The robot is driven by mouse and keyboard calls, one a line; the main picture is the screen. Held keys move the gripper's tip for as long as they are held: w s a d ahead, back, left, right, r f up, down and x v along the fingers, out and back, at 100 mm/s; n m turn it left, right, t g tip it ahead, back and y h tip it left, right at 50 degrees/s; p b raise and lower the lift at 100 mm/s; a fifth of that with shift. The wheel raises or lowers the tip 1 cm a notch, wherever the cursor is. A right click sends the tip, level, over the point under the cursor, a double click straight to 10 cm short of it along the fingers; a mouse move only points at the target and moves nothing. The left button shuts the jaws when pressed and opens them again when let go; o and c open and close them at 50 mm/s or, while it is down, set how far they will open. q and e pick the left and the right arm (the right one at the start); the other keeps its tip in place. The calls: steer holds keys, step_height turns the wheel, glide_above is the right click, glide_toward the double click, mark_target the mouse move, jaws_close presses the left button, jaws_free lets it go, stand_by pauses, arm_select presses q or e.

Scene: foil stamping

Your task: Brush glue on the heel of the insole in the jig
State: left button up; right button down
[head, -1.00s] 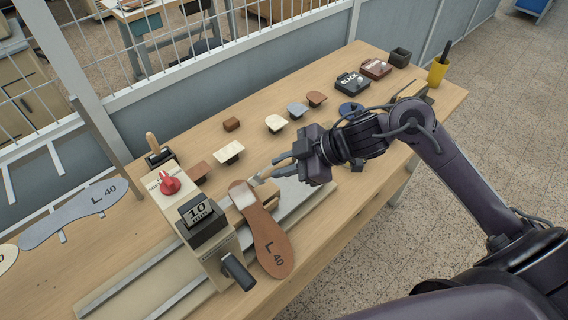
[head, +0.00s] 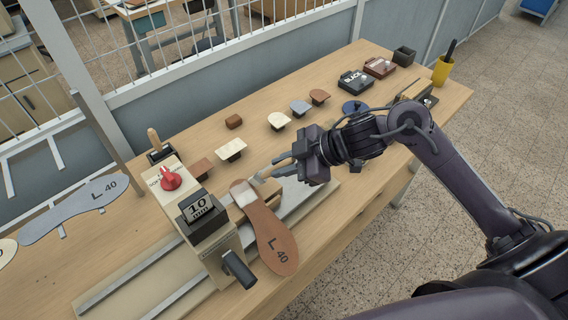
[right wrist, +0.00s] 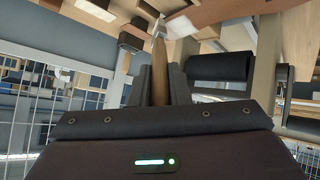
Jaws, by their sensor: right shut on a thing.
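The brown insole (head: 272,236), marked L 40, lies in the jig (head: 222,247) with its heel toward the back. A pale, whitish patch (head: 243,193) covers much of the heel. My right gripper (head: 284,165) is shut on a brush (head: 263,176), whose bristle end is at the heel's right edge. I cannot tell whether it touches. The right wrist view shows the brush's wooden handle (right wrist: 160,72) between the fingers (right wrist: 162,86). My left gripper is not in view.
The jig has a red knob (head: 171,179), a 10 mm block and a dark handle (head: 238,268). A blue disc (head: 353,108), a black box (head: 355,82) and a yellow cup (head: 441,71) are farther right.

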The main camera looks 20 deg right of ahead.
steer(key=shift+w+f, duration=0.15)
steer(key=shift+f, duration=0.2)
steer(key=shift+a, duration=0.1)
steer(key=shift+s+a+p, duration=0.65)
steer(key=shift+a+p, duration=0.6)
steer(key=shift+a, duration=1.75)
steer(key=shift+w+d+f+p, duration=0.1)
steer(key=shift+w+d, duration=0.15)
steer(key=shift+d, duration=0.8)
steer(key=shift+w+d+f+p, duration=0.15)
steer(key=shift+w+d, duration=0.1)
steer(key=shift+d, duration=0.75)
steer(key=shift+w+d+r+p, duration=0.1)
steer(key=shift+w+d, duration=0.15)
steer(key=shift+d, duration=0.8)
